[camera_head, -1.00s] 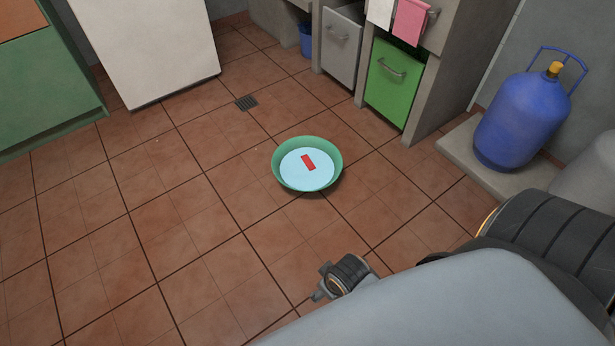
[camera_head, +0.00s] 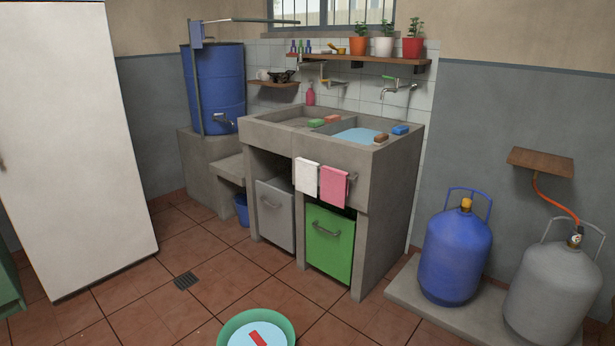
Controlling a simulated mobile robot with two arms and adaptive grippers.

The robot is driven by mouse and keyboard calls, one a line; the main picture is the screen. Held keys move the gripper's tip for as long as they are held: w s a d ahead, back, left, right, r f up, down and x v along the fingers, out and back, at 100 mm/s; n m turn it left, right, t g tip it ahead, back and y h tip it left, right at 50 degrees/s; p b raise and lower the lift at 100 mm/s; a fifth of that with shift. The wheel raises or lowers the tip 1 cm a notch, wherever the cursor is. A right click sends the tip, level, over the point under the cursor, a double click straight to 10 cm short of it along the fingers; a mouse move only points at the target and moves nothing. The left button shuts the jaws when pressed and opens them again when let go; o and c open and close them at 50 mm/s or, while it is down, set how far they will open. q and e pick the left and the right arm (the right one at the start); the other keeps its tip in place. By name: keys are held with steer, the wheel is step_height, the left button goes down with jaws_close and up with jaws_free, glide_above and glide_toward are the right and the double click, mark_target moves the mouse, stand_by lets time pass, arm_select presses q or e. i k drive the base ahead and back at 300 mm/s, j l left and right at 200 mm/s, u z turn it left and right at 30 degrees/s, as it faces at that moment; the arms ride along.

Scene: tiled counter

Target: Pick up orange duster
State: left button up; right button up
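No item is clearly an orange duster in the head view. A small orange-red block (camera_head: 332,119) lies on the concrete sink (camera_head: 390,158), near the divider between its basins, beside a green block (camera_head: 316,123). A brown-orange block (camera_head: 381,138) lies on the sink's front right rim, next to a blue block (camera_head: 400,129). A red flat piece (camera_head: 257,338) lies in the green basin (camera_head: 229,327) on the floor, cut by the bottom edge. I cannot tell which of these is the duster. Neither of my grippers is in view.
Grey (camera_head: 275,213) and green (camera_head: 330,243) bins stand under the sink. White (camera_head: 307,176) and pink (camera_head: 334,187) towels hang at its front. A blue gas cylinder (camera_head: 455,255) and a grey one (camera_head: 553,290) stand on a slab at right. The tiled floor left of the sink is mostly clear.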

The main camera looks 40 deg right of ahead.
mark_target(332, 118)
steer(key=z, duration=1.6)
